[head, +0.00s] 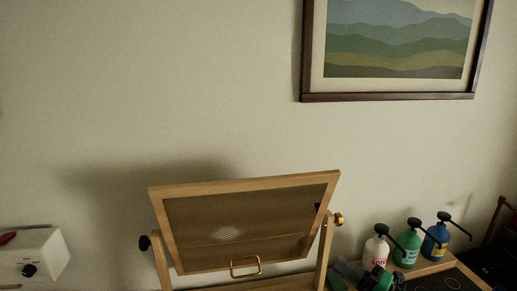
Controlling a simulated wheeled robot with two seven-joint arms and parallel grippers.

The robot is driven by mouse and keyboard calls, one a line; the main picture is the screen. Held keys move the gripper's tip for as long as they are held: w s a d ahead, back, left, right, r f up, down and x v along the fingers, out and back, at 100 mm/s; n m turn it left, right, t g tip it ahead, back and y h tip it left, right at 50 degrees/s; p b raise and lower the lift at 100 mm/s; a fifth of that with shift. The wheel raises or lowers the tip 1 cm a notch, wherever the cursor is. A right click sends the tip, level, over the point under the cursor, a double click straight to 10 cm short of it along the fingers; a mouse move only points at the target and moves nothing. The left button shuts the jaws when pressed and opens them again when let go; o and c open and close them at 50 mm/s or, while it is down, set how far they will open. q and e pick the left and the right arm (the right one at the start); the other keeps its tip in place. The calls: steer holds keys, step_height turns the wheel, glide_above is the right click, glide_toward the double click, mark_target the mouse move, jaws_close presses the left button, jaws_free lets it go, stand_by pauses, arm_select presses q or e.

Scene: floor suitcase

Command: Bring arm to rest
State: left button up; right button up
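I cannot clearly make out either gripper in the head view. No left arm shows at the left side of the picture. A dark and green shape (378,279) at the bottom edge, right of the wooden stand, is cut off, and I cannot tell what it is. No suitcase and no floor are in view.
A tilted wood-framed panel (240,225) with a brass handle hangs between wooden posts. White (376,252), green (408,250) and blue (436,243) pump bottles stand at right. A white box (32,256) is at left. A framed landscape (395,40) hangs on the bare wall.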

steer(key=s+f+m+h, duration=1.3)
steer(key=f+m+h, duration=0.15)
steer(key=m, duration=0.65)
steer(key=s+f+m+g+h, duration=0.1)
steer(key=s+f+m+g, duration=0.3)
steer(key=s, duration=0.6)
steer(key=s+m+g, duration=0.2)
steer(key=s+g, duration=0.3)
steer(key=s, duration=0.6)
step_height(320, 180, down, 41)
steer(key=s+g+b, duration=0.1)
steer(key=g+b, duration=0.1)
steer(key=b, duration=0.7)
steer(key=s+d+f+b, duration=0.1)
steer(key=s+f+b, duration=0.2)
steer(key=s+f, duration=0.6)
steer(key=s+d+f+g+b, duration=0.1)
steer(key=s+d+f+b, duration=0.1)
steer(key=s+f, duration=0.8)
step_height(320, 180, down, 7)
steer(key=shift+d+r+b, duration=0.15)
steer(key=shift+d+b, duration=0.15)
steer(key=shift+b, duration=0.45)
